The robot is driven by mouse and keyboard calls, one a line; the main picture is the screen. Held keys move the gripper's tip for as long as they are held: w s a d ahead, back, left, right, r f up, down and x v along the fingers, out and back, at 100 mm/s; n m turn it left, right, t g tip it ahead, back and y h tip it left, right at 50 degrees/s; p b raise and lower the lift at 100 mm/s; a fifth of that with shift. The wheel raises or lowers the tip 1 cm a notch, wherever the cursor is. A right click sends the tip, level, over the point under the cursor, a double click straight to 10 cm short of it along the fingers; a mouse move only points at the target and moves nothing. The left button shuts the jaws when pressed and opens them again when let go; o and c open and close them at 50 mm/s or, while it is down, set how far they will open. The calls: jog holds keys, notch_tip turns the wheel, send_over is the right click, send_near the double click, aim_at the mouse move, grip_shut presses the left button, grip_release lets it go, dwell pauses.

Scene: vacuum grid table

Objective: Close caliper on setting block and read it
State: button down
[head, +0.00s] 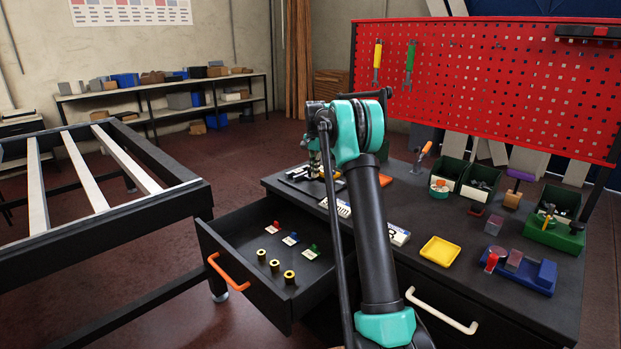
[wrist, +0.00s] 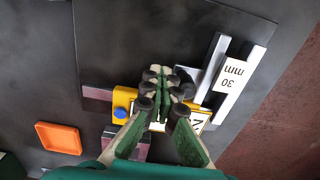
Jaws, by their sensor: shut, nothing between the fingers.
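In the wrist view, my gripper (wrist: 165,90) is shut and empty, its green fingers together over the caliper area. A yellow caliper part (wrist: 122,94) with a blue knob (wrist: 119,113) lies just left of and under the fingertips. A white face with a dark mark (wrist: 197,122) shows beside the right finger. The fingers hide the middle of the caliper. In the head view my arm mostly hides this spot.
The caliper lies on a black plate (wrist: 130,40). An orange tray (wrist: 58,138) is at left. In the head view, an open drawer (head: 232,237) holds several small parts. A yellow tray (head: 440,251), green bins (head: 481,179) and a blue fixture (head: 533,275) stand right of my arm.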

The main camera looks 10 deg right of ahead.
jog(key=shift+s+d, duration=0.1)
dwell(0.3)
jog(key=shift+s+d, duration=0.2)
jog(key=shift+s, duration=0.05)
jog(key=shift+s, duration=0.1)
notch_tip(320, 180, up, 7)
dwell(0.9)
jog(key=shift+s, duration=0.1)
